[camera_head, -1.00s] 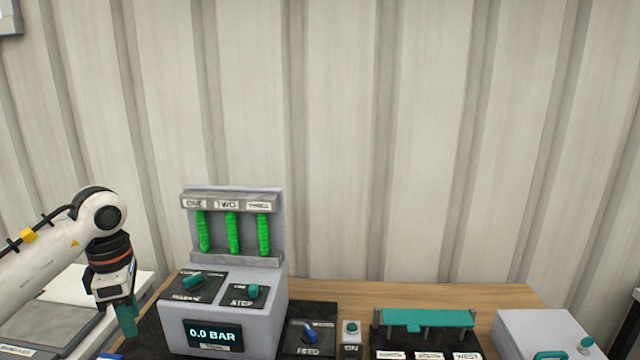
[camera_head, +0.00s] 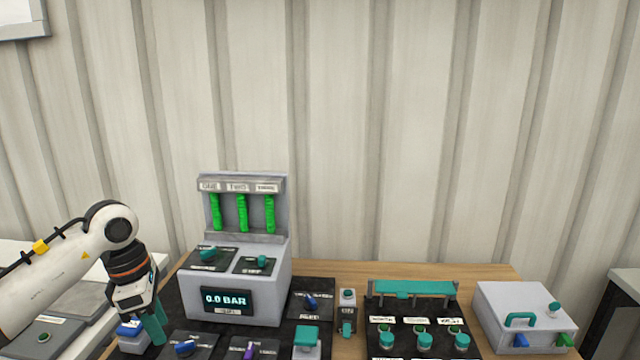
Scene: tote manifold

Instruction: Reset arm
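My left gripper (camera_head: 152,326) hangs at the lower left, fingers pointing down, left of the grey console. Its teal fingers look close together, but I cannot tell whether they are fully shut. My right arm and gripper are not in view. The grey console (camera_head: 262,262) stands upright with three green columns (camera_head: 242,214) under labels ONE, TWO and a third. Its display (camera_head: 227,301) reads 0.0 BAR. Two teal knobs sit on its sloped top, one at the left (camera_head: 208,253) and one at the right (camera_head: 262,260).
A blue-handled switch (camera_head: 311,301) and a small button post (camera_head: 347,297) stand right of the console. Further right are a panel under a teal bar (camera_head: 413,288) and a grey box (camera_head: 530,304) with a teal handle. Blue (camera_head: 184,348) and purple (camera_head: 248,349) knobs lie in front.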

